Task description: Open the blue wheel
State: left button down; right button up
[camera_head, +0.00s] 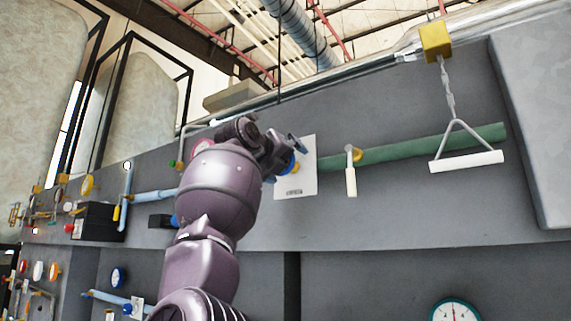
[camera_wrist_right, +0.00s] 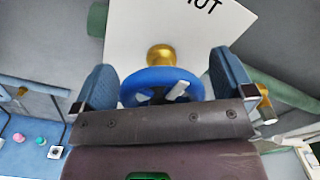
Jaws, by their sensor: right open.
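The blue wheel (camera_wrist_right: 158,76) sits on a brass stem in front of a white placard in the right wrist view. My right gripper (camera_wrist_right: 163,66) is open, with one blue-grey finger on each side of the wheel. The wheel's lower part is hidden behind the gripper's palm. Whether the fingers touch the rim is not clear. In the head view, my right gripper (camera_head: 290,155) is at the placard (camera_head: 309,170), and only a little of the blue wheel shows there. My left gripper is not in view.
A green pipe (camera_head: 430,148) runs right from the placard, with a white-handled lever valve (camera_head: 351,180) on it. A white triangular pull handle (camera_head: 466,161) hangs from a chain farther right. Gauges and small valves crowd the left of the grey wall.

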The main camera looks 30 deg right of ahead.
jog(key=shift+s, duration=0.1)
jog(key=shift+c, duration=0.5)
jog(key=c, duration=0.8)
pick_arm(q)
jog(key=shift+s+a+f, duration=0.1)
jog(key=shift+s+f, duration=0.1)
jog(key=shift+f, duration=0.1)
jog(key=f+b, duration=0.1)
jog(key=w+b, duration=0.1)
jog(key=b, duration=0.1)
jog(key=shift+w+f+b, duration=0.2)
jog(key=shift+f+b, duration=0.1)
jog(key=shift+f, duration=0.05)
pick_arm(e)
jog(key=n, duration=1.3)
jog(key=shift+f+n, duration=0.2)
jog(key=shift+n, duration=0.2)
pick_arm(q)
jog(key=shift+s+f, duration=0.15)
